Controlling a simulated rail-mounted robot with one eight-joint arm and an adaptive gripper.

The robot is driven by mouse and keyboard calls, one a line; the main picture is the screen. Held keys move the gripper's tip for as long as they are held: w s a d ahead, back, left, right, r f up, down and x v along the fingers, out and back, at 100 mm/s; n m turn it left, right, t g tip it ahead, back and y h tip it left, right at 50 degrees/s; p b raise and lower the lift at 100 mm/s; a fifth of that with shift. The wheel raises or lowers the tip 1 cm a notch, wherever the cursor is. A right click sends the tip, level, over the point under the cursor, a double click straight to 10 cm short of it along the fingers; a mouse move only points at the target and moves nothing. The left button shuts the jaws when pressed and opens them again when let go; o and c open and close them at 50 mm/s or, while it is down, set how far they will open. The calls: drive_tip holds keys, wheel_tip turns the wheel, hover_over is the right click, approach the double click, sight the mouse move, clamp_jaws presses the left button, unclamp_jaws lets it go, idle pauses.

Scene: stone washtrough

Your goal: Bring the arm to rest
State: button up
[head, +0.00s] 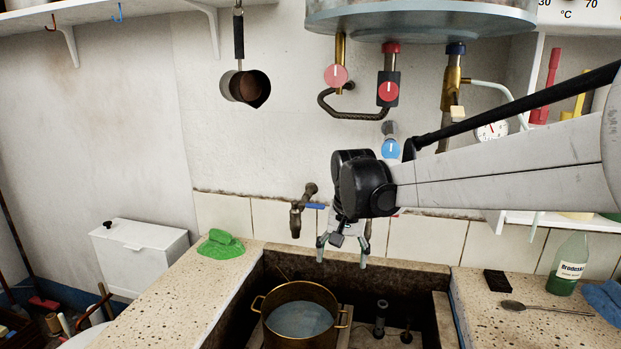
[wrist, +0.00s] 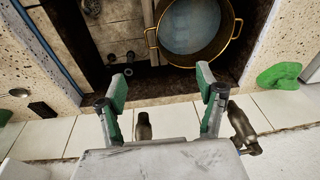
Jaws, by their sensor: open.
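My gripper (head: 343,254) hangs from the arm over the back edge of the stone trough, pointing down. It is open and empty; in the wrist view its two green-padded fingers (wrist: 160,92) stand apart with nothing between them. In the head view my arm comes in from the right, across the wall, and bends down at the black wrist joint. A brass pot (head: 299,318) with two handles and liquid inside stands in the trough, below and left of the gripper in the head view. It also shows in the wrist view (wrist: 196,28), beyond the fingers.
A tap (head: 301,208) sticks out of the wall just left of the gripper. The boiler (head: 420,18) with valves hangs above. A green cloth (head: 221,243) lies on the left ledge. A spoon (head: 545,309), dark block (head: 497,281) and bottle (head: 569,264) are on the right counter.

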drive_tip(key=s+d+r+n+t, duration=0.1)
drive_tip(key=s+d+r, duration=0.1)
drive_tip(key=s+d, duration=0.35)
drive_tip(key=s+d+r+t, duration=0.1)
drive_tip(key=s+d+r, duration=0.15)
drive_tip(key=s, duration=0.55)
drive_tip(key=s+d+f+t, duration=0.1)
drive_tip(key=s+d+f, duration=0.1)
drive_tip(key=s, duration=0.5)
drive_tip(key=s+d+f+n+t, duration=0.1)
drive_tip(key=s+d+f+t, duration=0.1)
drive_tip(key=s, duration=0.5)
drive_tip(key=shift+s+d, duration=0.3)
drive_tip(key=shift+d, duration=0.05)
